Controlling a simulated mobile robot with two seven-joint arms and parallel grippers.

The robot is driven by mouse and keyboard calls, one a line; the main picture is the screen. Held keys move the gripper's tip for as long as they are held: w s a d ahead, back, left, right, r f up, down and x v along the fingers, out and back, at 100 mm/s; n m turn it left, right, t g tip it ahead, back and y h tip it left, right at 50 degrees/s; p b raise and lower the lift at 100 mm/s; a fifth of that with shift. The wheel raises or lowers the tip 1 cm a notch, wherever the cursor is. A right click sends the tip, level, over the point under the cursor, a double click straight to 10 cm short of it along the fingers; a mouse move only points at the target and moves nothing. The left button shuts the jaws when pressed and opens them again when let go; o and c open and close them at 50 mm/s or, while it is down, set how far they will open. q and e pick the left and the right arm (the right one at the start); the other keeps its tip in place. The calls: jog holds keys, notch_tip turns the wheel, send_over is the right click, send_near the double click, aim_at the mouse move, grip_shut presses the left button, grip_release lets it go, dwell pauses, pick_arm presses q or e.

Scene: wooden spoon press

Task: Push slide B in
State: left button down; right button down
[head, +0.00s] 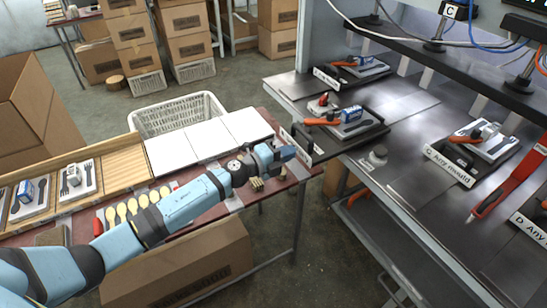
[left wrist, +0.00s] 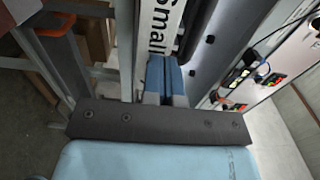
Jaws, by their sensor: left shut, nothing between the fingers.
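The slide by my left gripper (head: 286,153) is a dark tray (head: 362,136) carrying a blue-and-white block and an orange-handled clamp. Its front has a white label plate (head: 297,144); its letter is too small to read, so I cannot confirm it is slide B. The tray sticks out past the bench's left edge. My left gripper is shut and empty, its tips at the label plate; contact is unclear. In the left wrist view, the blue fingers (left wrist: 165,82) are together beside a white label (left wrist: 166,30) reading "Small". My right gripper is out of view.
A similar slide (head: 328,78) sits farther back, and the "C Any mould" slide (head: 449,165) is to the right. A red-brown table (head: 285,185) with white panels (head: 210,140) and wooden spoons (head: 140,205) lies under my arm. A white basket (head: 176,112) stands behind.

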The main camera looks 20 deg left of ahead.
aim_at(334, 134)
pick_arm(q)
jog(key=shift+w+d, duration=0.3)
jog(key=shift+w, duration=0.1)
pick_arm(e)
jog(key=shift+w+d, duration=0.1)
pick_arm(q)
jog(key=shift+w+d, duration=0.25)
jog(key=shift+w, duration=0.05)
jog(key=b+x, duration=0.2)
jog(key=x, duration=1.1)
jog(key=shift+w+d+f, duration=0.1)
jog(key=shift+w+d, duration=0.1)
jog(key=shift+w, duration=0.05)
jog(key=shift+w+d, duration=0.15)
jog(key=shift+w, duration=0.05)
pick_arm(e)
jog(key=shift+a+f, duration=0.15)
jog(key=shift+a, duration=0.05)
pick_arm(q)
jog(key=shift+s, duration=0.1)
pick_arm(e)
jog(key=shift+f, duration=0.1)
